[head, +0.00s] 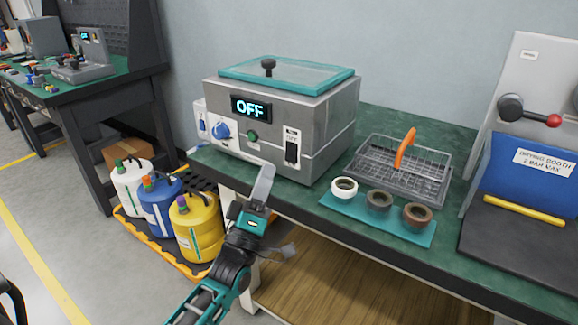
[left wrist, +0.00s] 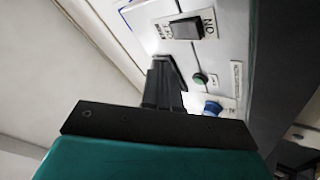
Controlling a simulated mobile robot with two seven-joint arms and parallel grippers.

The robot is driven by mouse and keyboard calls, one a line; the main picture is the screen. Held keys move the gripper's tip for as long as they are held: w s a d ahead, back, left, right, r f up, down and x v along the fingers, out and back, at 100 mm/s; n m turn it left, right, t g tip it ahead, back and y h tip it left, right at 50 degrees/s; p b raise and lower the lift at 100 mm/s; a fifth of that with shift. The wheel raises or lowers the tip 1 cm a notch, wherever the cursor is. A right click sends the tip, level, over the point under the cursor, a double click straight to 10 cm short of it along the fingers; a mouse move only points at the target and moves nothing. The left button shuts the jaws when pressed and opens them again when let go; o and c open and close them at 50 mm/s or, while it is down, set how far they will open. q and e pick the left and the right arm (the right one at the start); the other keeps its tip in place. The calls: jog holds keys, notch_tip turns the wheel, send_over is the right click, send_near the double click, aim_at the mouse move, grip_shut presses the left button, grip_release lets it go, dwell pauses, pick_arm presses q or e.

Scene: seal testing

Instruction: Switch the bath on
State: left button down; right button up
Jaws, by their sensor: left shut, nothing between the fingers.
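The bath (head: 325,125) is a grey metal box with a teal-rimmed lid, standing on the green bench. Its display (head: 251,108) reads OFF. A black rocker switch (head: 291,152) sits at the right of its front face; it also shows in the left wrist view (left wrist: 186,29). A green button (head: 252,135) and a blue dial (head: 221,130) are to its left. My left gripper (head: 265,178) is shut and empty, in front of the bath, lower and left of the switch. In the left wrist view its fingers (left wrist: 163,80) point toward the panel, apart from the switch. My right gripper is out of view.
A teal mat (head: 375,223) with three rings lies right of the bath. Behind it is a wire basket (head: 375,170) with an orange handle. A drying booth (head: 520,155) stands at the right. Several coloured jugs (head: 197,228) stand on the floor at left.

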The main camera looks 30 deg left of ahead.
aim_at(287, 147)
pick_arm(q)
jog(key=w, duration=0.2)
jog(key=w+b, duration=0.1)
jog(key=shift+w+d+f, duration=0.15)
jog(key=shift+w+f, duration=0.05)
jog(key=shift+w, duration=0.2)
dwell(1.4)
jog(key=shift+w, duration=0.1)
jog(key=shift+w+f+b, duration=0.1)
jog(key=shift+w+b, duration=0.15)
jog(key=shift+b, duration=0.15)
jog(key=shift+w+r, duration=0.2)
dwell(0.8)
